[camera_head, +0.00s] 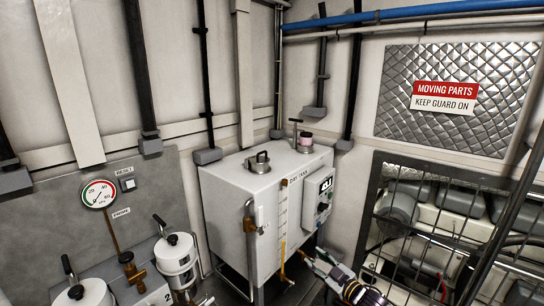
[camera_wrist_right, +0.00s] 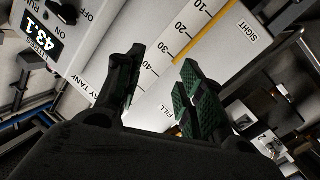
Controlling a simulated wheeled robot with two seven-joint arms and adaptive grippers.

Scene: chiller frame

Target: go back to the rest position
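My right gripper (camera_head: 312,261) comes in from the bottom right in the head view, low in front of the right side of the white tank (camera_head: 222,198). In the right wrist view, my right gripper (camera_wrist_right: 163,58) shows two dark green-padded fingers standing apart. Nothing is seen between them but the tank front behind, with its level scale (camera_wrist_right: 181,45). Whether the fingers touch the tank cannot be told. My left gripper is not in view.
A metering panel (camera_head: 318,194) is on the tank's right face, with a lidded port (camera_head: 259,162) on top. A barred guard (camera_head: 440,235) with machinery behind stands at the right. White canisters (camera_head: 178,255) and a gauge (camera_head: 98,194) are at the left.

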